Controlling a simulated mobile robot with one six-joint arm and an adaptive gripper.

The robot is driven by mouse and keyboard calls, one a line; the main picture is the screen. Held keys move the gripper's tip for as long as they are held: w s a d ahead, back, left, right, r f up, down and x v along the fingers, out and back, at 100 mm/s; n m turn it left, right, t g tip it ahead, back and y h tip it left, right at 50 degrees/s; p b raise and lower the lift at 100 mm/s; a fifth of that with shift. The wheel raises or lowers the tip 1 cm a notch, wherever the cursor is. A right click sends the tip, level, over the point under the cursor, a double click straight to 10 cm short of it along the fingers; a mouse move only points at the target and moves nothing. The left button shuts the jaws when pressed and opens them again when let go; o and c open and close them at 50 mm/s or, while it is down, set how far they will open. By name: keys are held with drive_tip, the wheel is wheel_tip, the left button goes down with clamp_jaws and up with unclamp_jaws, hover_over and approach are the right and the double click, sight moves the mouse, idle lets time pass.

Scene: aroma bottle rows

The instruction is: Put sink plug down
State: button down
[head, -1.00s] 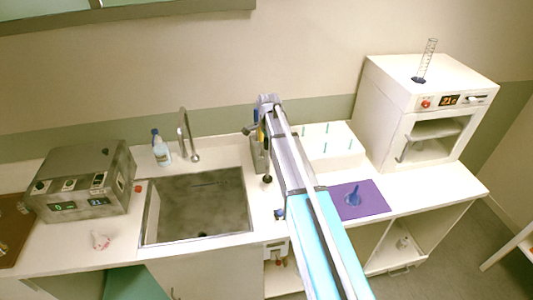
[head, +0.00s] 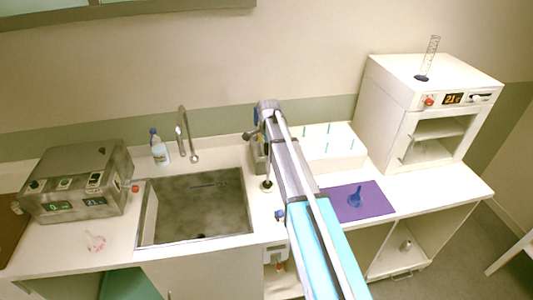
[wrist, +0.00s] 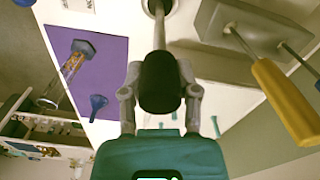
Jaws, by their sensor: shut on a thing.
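The sink plug has a dark handle (wrist: 160,85), a thin rod and a round light-rimmed disc (wrist: 160,8) at its far end. My gripper (wrist: 161,92) is shut on the dark handle, one finger on each side. In the head view the plug's disc end (head: 267,185) is low over the white counter, just right of the sink (head: 200,210). It seems to touch the counter there, but I cannot be sure. My arm hides most of the gripper in the head view.
A grey holder with tools, including a yellow-handled one (wrist: 285,100), stands close beside the plug. A purple mat (head: 375,205) with a blue funnel (head: 355,197) lies to the right. A white rack with pegs (head: 335,155) stands behind.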

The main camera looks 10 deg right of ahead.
drive_tip(key=shift+f, duration=0.15)
drive_tip(key=shift+c, duration=1.8)
unclamp_jaws()
drive_tip(key=shift+r, duration=0.2)
wheel_tip(320, 180, up, 12)
drive_tip(key=p, duration=1.2)
drive_tip(key=shift+s, duration=0.55)
drive_tip(key=s+a+n, duration=0.1)
drive_tip(key=s+n, duration=1.4)
drive_tip(key=s, duration=1.3)
